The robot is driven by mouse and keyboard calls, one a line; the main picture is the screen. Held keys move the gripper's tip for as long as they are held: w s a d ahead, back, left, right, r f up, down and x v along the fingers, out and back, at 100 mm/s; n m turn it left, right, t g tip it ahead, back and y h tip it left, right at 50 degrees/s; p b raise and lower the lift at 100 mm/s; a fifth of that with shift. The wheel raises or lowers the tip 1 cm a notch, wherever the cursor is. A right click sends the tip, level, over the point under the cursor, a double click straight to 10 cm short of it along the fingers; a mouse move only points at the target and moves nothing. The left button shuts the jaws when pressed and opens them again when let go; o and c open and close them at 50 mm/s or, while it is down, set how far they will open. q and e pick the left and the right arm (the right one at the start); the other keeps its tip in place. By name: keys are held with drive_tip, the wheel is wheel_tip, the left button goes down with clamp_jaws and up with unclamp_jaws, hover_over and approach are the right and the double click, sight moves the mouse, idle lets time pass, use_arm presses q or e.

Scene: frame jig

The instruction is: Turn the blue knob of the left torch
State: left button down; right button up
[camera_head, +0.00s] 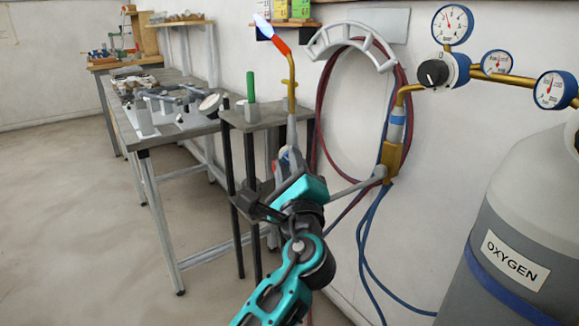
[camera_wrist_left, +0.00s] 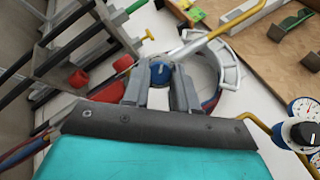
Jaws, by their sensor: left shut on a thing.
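The left torch (camera_head: 291,85) stands upright by the small dark stand, with a bent brass neck and an orange and pale, flame-like tip. In the left wrist view its brass neck (camera_wrist_left: 205,42) runs up to the right. The blue knob (camera_wrist_left: 160,72) sits between the fingertips of my left gripper (camera_wrist_left: 158,82), which is shut on it. In the head view my left gripper (camera_head: 290,165) is at the torch's lower body and mostly hides the knob. My right gripper is not in view.
A metal workbench (camera_head: 185,135) with clamps stands left of the dark stand (camera_head: 262,115). Hoses hang from a wall bracket (camera_head: 350,40). A second torch-like handle (camera_head: 391,155) hangs on the right, near the oxygen cylinder (camera_head: 460,220) and gauges (camera_head: 452,25). Red knobs (camera_wrist_left: 78,79) are close left of my fingers.

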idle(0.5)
use_arm(q)
drive_tip(key=c, duration=0.9)
unclamp_jaws()
